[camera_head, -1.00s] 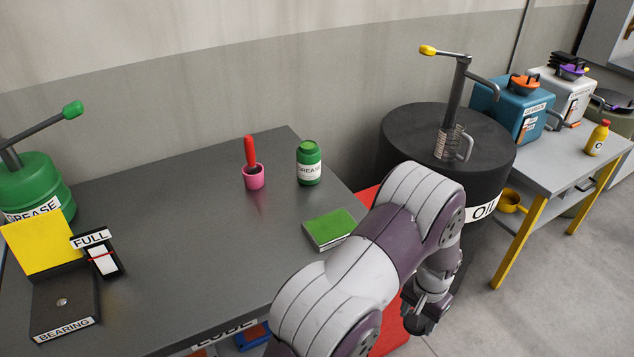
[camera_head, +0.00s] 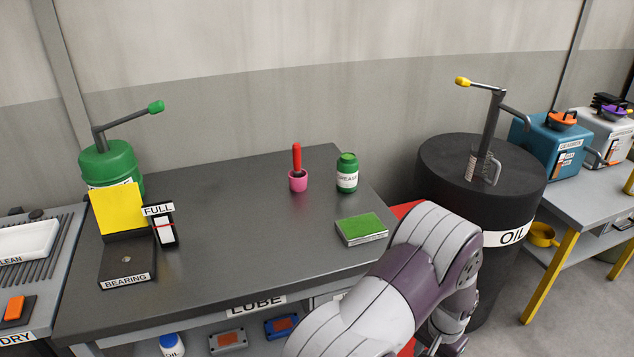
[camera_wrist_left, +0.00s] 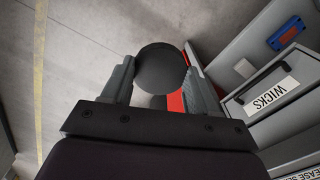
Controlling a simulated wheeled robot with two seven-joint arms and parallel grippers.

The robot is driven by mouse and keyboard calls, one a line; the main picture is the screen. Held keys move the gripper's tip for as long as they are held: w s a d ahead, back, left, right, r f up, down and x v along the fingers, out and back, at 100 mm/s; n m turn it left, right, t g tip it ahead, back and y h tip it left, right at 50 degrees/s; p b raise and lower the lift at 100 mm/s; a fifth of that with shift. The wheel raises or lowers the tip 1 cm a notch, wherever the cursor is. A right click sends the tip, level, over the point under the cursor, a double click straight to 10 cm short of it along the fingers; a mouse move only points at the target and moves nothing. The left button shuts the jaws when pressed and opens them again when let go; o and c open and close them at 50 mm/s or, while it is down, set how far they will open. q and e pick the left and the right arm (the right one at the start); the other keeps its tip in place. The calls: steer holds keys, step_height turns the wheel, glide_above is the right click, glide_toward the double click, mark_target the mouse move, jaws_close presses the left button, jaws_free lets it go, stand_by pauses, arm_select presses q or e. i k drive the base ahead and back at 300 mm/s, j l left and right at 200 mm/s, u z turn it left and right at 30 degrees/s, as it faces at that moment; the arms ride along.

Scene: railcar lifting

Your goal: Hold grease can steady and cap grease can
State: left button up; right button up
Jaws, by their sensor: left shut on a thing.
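The grease can (camera_head: 347,180) is a small green can with a white GREASE label. It stands upright at the back right of the lube table; its top is green, and I cannot tell whether that is a cap. No gripper is near it. In the left wrist view my left gripper (camera_wrist_left: 160,85) is shut on a dark round thing (camera_wrist_left: 161,68), seen end-on, below the tabletop level beside a drawer marked WICKS. I cannot tell what this thing is. One of my arms crosses the lower right of the head view, its gripper out of sight. My right gripper is not visible.
The lube table (camera_head: 225,215) has a clear middle. A pink cup (camera_head: 298,183) with a red-handled tool stands left of the can, and a green pad (camera_head: 359,228) lies in front. A green grease pump (camera_head: 110,165) stands left; a black oil drum (camera_head: 465,205) stands right.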

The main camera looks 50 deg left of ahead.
mark_target(347, 165)
steer(key=u, duration=1.5)
